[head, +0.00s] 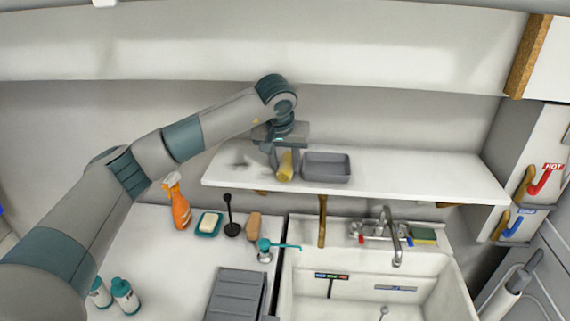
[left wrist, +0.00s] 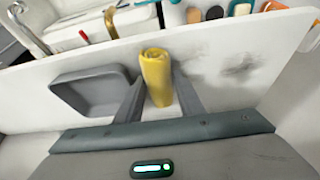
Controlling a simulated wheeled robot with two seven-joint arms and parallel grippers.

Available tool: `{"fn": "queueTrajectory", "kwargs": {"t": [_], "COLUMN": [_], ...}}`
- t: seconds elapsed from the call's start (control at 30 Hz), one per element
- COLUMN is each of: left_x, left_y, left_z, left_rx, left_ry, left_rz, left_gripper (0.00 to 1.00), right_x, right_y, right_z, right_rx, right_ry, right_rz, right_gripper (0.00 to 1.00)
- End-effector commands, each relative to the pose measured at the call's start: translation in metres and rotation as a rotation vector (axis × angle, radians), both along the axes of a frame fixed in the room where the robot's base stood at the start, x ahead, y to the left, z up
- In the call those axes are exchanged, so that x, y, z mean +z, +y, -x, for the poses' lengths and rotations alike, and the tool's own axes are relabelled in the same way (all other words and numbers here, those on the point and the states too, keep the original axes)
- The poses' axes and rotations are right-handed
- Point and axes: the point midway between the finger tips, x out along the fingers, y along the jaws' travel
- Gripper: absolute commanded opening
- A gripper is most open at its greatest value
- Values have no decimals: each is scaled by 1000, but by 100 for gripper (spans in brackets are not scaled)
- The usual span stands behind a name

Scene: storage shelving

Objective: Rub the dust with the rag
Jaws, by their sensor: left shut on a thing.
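My left gripper (head: 285,163) is over the white shelf, shut on a rolled yellow rag (head: 286,168). In the left wrist view the rag (left wrist: 156,76) stands between the two grey fingers (left wrist: 158,98), its far end at the shelf surface; I cannot tell if it touches. Dark grey dust smudges (left wrist: 240,67) lie on the shelf beside the rag, to its right in the left wrist view. In the head view the dust (head: 240,162) shows left of the gripper, partly hidden by the arm. My right gripper is not in view.
A grey tray (head: 326,168) stands on the shelf (head: 420,178) close to the right of the gripper. The shelf farther right is clear. Below are an orange spray bottle (head: 177,205), a soap dish (head: 208,224), a sink (head: 375,270) and a faucet (head: 393,238).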

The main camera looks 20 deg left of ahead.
Motion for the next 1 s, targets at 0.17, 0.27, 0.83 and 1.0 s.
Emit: {"fn": "queueTrajectory", "kwargs": {"t": [0.17, 0.27, 0.83, 1.0], "left_x": [0, -1, -4, -4], "left_y": [2, 6, 35, 36], "left_z": [0, 1, 9, 9], "left_rx": [0, 0, 0, 1], "left_ry": [-1, -1, 1, 3], "left_rz": [0, 0, -1, -1], "left_gripper": [13, 13, 13, 13], "right_x": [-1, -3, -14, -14], "right_y": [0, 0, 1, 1], "right_z": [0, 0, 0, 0], "right_rx": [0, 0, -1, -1], "right_ry": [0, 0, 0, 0], "right_rz": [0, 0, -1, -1], "right_gripper": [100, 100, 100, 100]}}
